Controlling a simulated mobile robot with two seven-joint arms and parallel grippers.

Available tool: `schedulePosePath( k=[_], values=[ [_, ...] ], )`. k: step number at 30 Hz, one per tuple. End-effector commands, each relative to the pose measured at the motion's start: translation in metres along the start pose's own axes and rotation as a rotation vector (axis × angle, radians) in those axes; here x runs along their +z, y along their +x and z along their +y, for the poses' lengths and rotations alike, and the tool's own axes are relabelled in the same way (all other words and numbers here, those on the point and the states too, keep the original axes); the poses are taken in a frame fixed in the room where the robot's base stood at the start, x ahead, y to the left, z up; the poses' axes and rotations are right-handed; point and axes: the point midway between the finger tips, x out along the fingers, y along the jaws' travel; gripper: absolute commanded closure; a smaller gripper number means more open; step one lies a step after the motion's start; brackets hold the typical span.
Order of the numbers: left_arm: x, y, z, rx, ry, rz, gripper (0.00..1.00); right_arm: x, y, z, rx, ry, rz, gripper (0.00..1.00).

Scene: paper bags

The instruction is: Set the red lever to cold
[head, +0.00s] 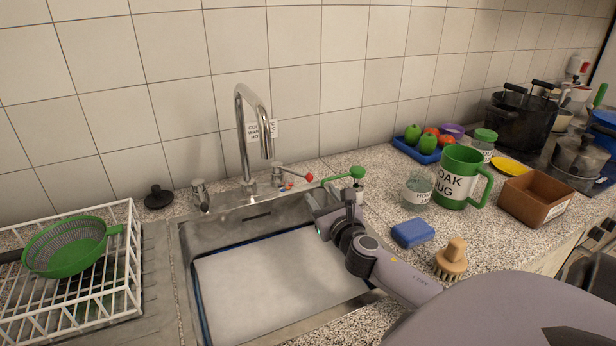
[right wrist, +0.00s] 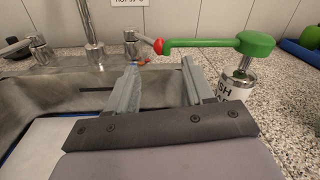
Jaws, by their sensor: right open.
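The red lever (head: 309,178) is a thin metal handle with a red ball tip, right of the tap (head: 245,140) at the back edge of the sink. In the right wrist view its red tip (right wrist: 158,46) shows just beyond and between my fingertips. My right gripper (head: 332,196) is open and empty over the sink's back right corner, in front of the lever; the wrist view shows its two fingers (right wrist: 160,66) apart. I see no contact with the lever. A label (head: 263,130) behind the tap is partly hidden by the spout. My left gripper is out of view.
A soap dispenser with a green spout (head: 345,175) stands close right of the lever; its spout reaches toward the red tip. A jar (head: 417,188), green mug (head: 460,178), blue sponge (head: 412,233) and brush (head: 452,260) stand right. A dish rack (head: 120,275) stands left.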

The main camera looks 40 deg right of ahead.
Motion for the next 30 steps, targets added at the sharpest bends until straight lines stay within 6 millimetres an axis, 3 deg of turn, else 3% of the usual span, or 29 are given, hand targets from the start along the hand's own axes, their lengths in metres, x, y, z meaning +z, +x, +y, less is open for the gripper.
schedulePosePath(
  k=[18,30],
  values=[
    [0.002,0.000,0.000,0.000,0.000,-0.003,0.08,0.000,0.064,0.001,0.000,0.002,0.000,0.48],
    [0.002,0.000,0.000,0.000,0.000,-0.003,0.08,0.000,0.070,0.001,0.001,0.000,0.001,0.48]
  ],
)
